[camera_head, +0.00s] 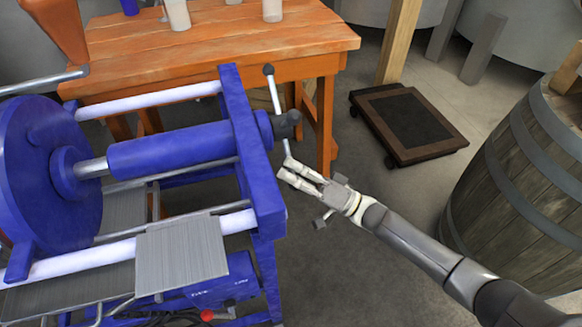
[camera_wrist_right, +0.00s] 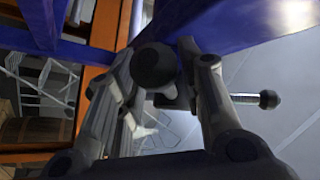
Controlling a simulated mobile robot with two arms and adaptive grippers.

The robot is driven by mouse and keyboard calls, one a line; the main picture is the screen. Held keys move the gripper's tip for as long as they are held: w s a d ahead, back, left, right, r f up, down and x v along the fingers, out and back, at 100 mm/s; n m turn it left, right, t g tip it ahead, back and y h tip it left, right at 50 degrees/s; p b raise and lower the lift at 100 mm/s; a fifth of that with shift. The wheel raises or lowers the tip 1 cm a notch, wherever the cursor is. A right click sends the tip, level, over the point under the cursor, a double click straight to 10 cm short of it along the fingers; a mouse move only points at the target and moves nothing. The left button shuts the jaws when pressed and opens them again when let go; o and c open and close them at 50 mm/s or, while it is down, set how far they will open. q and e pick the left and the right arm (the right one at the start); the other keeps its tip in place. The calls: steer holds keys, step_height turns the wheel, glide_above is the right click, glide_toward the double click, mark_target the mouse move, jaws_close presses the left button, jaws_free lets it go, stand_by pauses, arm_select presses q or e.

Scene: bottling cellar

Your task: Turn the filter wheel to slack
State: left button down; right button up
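The filter wheel is a bar handle (camera_head: 277,95) with dark ball ends, on a dark hub (camera_head: 288,122) at the right end of the blue plate filter (camera_head: 245,150). One ball end points up; the lower end of the bar reaches my right gripper (camera_head: 284,168). In the right wrist view, a dark ball (camera_wrist_right: 153,67) shows between the parted fingers of the gripper (camera_wrist_right: 160,60), close to the left finger. Firm contact on both sides does not show. A threaded rod with another ball (camera_wrist_right: 268,99) shows to the right. My left gripper is out of view.
An orange wooden table (camera_head: 330,40) with pale cups (camera_head: 177,14) stands behind the filter. A low dark dolly (camera_head: 405,125) is on the floor behind my right arm. A wooden barrel (camera_head: 525,180) stands at the right. Some grey floor is clear below my right arm.

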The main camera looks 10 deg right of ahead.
steer(key=shift+w+r, duration=0.1)
steer(key=shift+r, duration=0.15)
steer(key=v, duration=1.2)
steer(key=shift+f, duration=0.1)
